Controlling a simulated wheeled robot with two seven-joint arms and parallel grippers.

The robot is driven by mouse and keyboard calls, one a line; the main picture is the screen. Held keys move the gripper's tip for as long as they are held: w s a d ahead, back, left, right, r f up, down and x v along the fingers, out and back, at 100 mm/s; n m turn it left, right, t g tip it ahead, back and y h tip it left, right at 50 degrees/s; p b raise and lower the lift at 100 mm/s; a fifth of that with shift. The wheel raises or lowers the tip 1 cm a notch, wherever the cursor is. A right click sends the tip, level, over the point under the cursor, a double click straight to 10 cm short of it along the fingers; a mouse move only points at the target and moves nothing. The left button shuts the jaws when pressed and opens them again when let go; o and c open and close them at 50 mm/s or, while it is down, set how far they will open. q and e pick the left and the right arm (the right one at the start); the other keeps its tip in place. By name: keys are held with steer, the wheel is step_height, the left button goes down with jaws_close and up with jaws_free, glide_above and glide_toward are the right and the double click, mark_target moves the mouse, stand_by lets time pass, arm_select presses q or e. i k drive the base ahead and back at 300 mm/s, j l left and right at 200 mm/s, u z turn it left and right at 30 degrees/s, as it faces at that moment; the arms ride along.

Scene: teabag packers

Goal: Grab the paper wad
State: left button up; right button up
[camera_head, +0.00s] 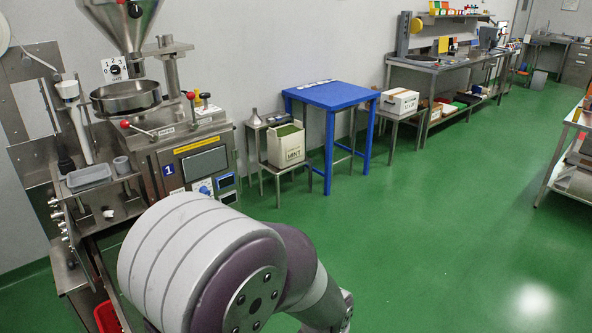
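A small white crumpled thing that looks like the paper wad (108,213) lies on the steel worktop (128,207) at the left, in front of the teabag machine (190,150). It is too small to tell its shape well. A grey and purple link of one of my arms fills the lower middle, nearer to me than the worktop. Neither of my grippers is in view.
A grey tray (89,177) and a small grey cup (122,165) stand behind the wad. A red bin (106,317) is below the worktop. A blue table (336,95) and a box marked MINT (287,147) are further back.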

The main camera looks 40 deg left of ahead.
mark_target(109, 213)
steer(key=i+l, duration=0.2)
steer(key=i, duration=0.25)
steer(key=i+l+u, duration=0.1)
steer(key=i+l, duration=0.15)
steer(key=i, duration=0.15)
steer(key=i+l, duration=0.25)
steer(key=i, duration=0.2)
steer(key=i+j+u, duration=0.3)
steer(key=u, duration=0.15)
steer(key=i+j+u, duration=0.15)
steer(key=i+u, duration=0.75)
steer(key=i+l+u, duration=0.1)
steer(key=i+u, duration=0.35)
steer(key=i+l+u, duration=0.25)
steer(key=u, duration=0.2)
steer(key=i+j+u, duration=0.15)
steer(key=i+u, duration=0.3)
steer(key=i, duration=0.3)
steer(key=i+l+u, duration=0.15)
steer(key=i+u, duration=0.3)
steer(key=i, duration=0.35)
